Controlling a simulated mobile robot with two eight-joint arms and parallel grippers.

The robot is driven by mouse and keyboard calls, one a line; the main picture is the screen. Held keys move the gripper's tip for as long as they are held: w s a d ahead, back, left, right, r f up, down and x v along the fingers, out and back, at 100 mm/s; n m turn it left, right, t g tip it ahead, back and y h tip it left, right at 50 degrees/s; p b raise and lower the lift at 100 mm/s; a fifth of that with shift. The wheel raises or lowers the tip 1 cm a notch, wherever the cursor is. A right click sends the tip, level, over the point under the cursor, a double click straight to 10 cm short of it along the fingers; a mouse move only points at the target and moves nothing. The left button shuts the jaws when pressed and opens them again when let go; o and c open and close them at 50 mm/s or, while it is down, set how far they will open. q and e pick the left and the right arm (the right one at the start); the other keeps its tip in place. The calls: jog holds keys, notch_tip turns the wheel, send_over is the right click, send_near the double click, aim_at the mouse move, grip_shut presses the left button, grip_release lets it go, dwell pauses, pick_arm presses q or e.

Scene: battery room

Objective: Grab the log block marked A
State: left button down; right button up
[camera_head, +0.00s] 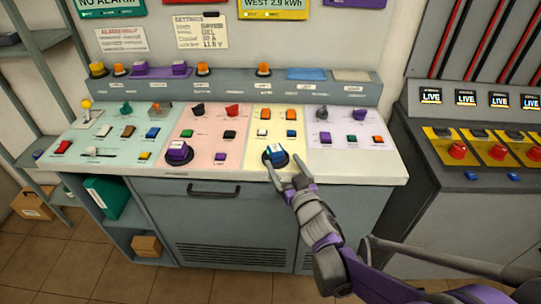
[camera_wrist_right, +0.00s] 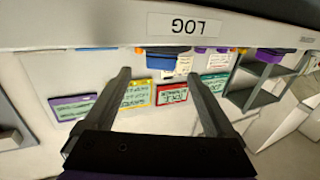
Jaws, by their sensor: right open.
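A blue block (camera_head: 275,153) with a pale top stands on a dark round base at the front of the yellow panel. Any letter on it is too small to read. In the right wrist view, upside down, a blue block (camera_wrist_right: 166,58) shows beyond an edge with the label LOG (camera_wrist_right: 184,25). My right gripper (camera_head: 287,166) is open and empty at the console's front edge, just in front and slightly right of the blue block. Its two fingers stand apart in the wrist view (camera_wrist_right: 159,75). My left gripper is out of view.
A purple block (camera_head: 178,150) on a similar dark base stands on the pink panel. Several small switches and knobs surround both blocks on the console (camera_head: 350,172). A second grey console (camera_head: 425,172) with red knobs stands at the right. Shelves are at the left.

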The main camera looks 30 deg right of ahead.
aim_at(275, 148)
jog(key=w, duration=0.4)
jog(key=w+d, duration=0.1)
jog(key=w, duration=0.2)
jog(key=shift+r, duration=0.2)
grip_shut()
